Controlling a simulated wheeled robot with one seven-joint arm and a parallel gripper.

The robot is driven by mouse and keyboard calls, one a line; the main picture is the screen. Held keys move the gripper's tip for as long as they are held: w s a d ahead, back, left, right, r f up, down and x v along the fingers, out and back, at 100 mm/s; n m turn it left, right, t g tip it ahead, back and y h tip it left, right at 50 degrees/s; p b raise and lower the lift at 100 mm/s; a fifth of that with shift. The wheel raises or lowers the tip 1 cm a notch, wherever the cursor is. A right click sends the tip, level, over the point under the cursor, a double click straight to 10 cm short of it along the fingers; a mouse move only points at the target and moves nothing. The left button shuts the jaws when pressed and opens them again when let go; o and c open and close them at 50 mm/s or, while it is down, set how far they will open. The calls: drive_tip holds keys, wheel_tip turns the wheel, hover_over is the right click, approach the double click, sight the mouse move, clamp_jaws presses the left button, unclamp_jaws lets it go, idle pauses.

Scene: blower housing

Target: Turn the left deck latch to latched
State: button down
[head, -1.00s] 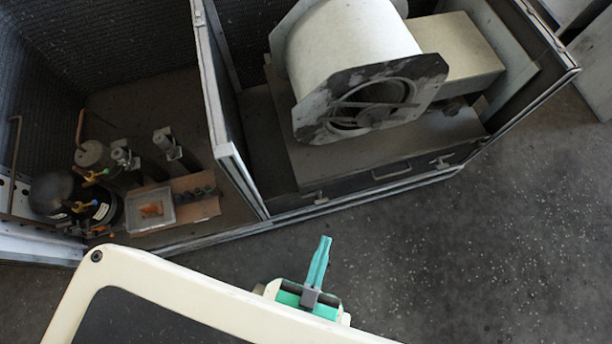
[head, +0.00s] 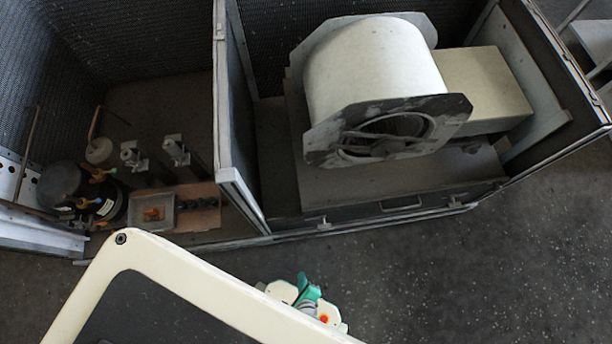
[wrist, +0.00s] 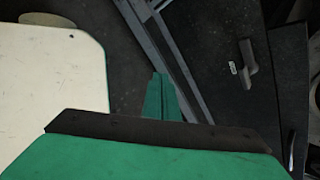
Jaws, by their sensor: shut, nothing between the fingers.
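The left deck latch (head: 323,223) is a small light-grey piece at the left end of the deck's dark front face, below the blower. In the wrist view the latch (wrist: 248,64) is a grey lever with a small pale label beside it, to the right of my fingers; which state it is in cannot be told. My gripper (head: 303,282) is at the bottom middle of the head view, apart from the latch, its green fingers foreshortened. In the wrist view my gripper (wrist: 160,82) is shut and empty, with green fingertips together.
A second latch (head: 455,201) and a pull handle (head: 401,204) are on the same front face. The white blower drum (head: 370,70) stands on the deck above. A frame post (head: 236,185) divides off the left bay, which holds a tray (head: 153,210). Open floor (head: 480,280) lies in front.

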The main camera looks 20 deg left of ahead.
drive_tip(key=w+a+m+t+y, duration=0.1)
drive_tip(key=w+a+m+t, duration=0.1)
drive_tip(key=w+m, duration=0.3)
drive_tip(key=w+a+m+t+y, duration=0.2)
drive_tip(key=w+a+m, duration=0.3)
drive_tip(key=w, duration=0.8)
drive_tip(key=shift+w+r+m+t+y, duration=0.3)
drive_tip(key=shift+w+r+t, duration=0.05)
drive_tip(key=shift+t, duration=0.15)
drive_tip(key=shift+w+r, duration=0.1)
idle(0.9)
